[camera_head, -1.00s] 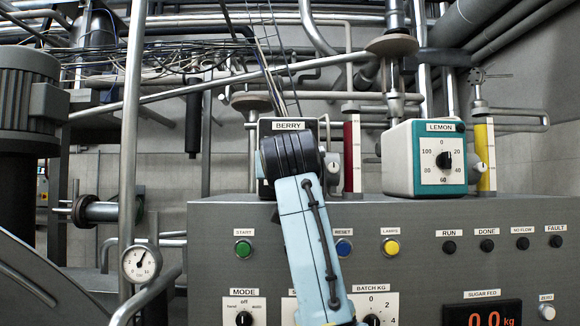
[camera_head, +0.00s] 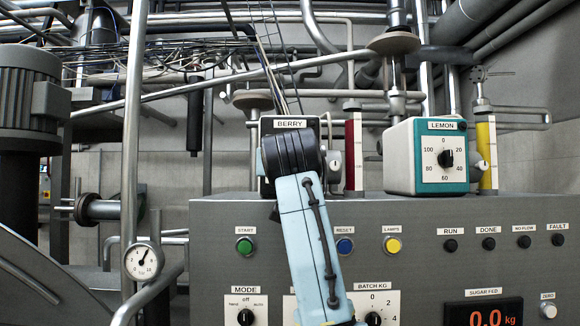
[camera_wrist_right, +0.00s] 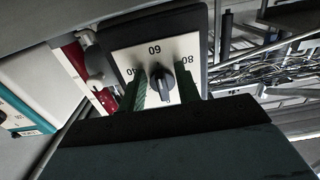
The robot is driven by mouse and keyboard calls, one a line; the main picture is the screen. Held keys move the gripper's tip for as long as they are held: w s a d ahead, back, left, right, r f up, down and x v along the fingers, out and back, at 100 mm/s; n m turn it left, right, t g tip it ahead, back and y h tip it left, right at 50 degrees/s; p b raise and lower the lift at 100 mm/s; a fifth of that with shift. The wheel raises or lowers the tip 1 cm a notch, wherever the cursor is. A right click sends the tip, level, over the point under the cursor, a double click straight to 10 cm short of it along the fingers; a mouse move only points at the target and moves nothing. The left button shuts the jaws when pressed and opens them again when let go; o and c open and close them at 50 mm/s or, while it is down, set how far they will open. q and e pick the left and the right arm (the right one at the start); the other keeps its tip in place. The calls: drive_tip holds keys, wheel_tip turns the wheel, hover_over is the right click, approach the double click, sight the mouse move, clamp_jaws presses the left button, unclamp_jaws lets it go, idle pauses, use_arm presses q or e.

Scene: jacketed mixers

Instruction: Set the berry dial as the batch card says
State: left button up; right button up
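The berry dial box (camera_head: 290,124) is dark and stands on top of the grey console; my right arm hides its face in the head view. In the right wrist view its white dial plate (camera_wrist_right: 186,46) appears upside down, with 60 at the top and 80 at the right. The dark dial knob (camera_wrist_right: 161,82) is in the middle of the plate. My right gripper (camera_wrist_right: 163,88) is open, with one green finger on each side of the knob and gaps visible. The knob's exact setting cannot be read. My left gripper and a batch card are not in view.
The lemon dial box (camera_head: 427,157) stands to the right, its knob on a white face. A red post (camera_head: 353,155) and a small valve are between the boxes. The console (camera_head: 420,215) below carries buttons, lamps, mode and batch knobs, and a red display (camera_head: 483,315).

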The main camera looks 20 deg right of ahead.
drive_tip(key=b+v, duration=0.4)
drive_tip(key=v, duration=0.9)
drive_tip(key=shift+s, duration=0.2)
